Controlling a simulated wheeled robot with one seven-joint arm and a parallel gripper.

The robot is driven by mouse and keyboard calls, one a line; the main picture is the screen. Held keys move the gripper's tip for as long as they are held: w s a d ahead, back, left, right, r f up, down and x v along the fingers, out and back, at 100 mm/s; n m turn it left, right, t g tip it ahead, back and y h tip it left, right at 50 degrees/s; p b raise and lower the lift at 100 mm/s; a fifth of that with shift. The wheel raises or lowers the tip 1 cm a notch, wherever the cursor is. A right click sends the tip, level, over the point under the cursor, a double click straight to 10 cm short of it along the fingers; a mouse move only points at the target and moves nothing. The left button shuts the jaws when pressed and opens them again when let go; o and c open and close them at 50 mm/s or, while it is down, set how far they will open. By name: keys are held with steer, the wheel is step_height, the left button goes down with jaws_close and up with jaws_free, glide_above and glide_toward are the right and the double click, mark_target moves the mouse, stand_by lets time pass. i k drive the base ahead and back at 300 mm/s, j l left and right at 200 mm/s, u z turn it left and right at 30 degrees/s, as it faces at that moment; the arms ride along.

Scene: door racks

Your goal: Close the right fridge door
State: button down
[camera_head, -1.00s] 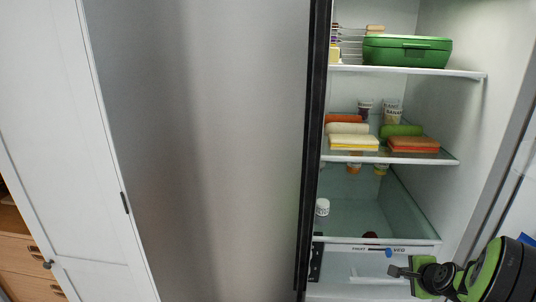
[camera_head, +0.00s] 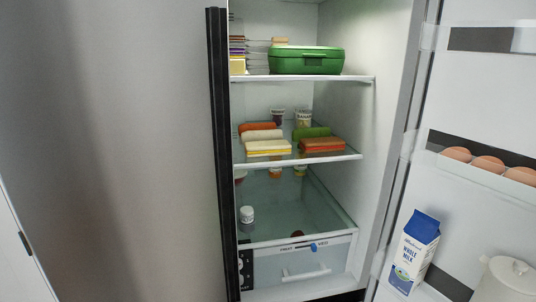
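The right fridge door (camera_head: 461,90) stands open at the right of the head view, its inner side facing me. Its racks hold brown eggs (camera_head: 487,160), a blue and white milk carton (camera_head: 414,252) and a white lidded jug (camera_head: 506,281). The open fridge compartment (camera_head: 385,130) is left of it, with shelves and a drawer showing. The closed left door (camera_head: 140,150) is a plain steel panel with a dark edge. My gripper is outside the view. The right door's outer edge is cut off by the frame.
A green box (camera_head: 306,60) stands on the upper shelf. Bread-like food packs (camera_head: 267,147) and small cups (camera_head: 303,118) are on the middle shelf. A white bottle (camera_head: 246,217) stands above the drawer (camera_head: 305,270). A white cabinet edge (camera_head: 12,262) shows at lower left.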

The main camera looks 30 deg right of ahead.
mark_target(474, 87)
steer(key=k+l+u, duration=0.25)
steer(key=k+l, duration=0.3)
steer(key=l, duration=0.3)
steer(key=k+l+u, duration=0.25)
steer(key=k+l, duration=0.4)
steer(key=l+u, duration=0.15)
steer(key=l, duration=0.45)
steer(key=k+l+u, duration=0.15)
steer(key=l, duration=0.4)
steer(key=l+u, duration=0.15)
steer(key=l, duration=0.45)
steer(key=k+j+u, duration=0.2)
steer(key=i+j, duration=0.1)
steer(key=j, duration=0.5)
steer(key=u, duration=0.05)
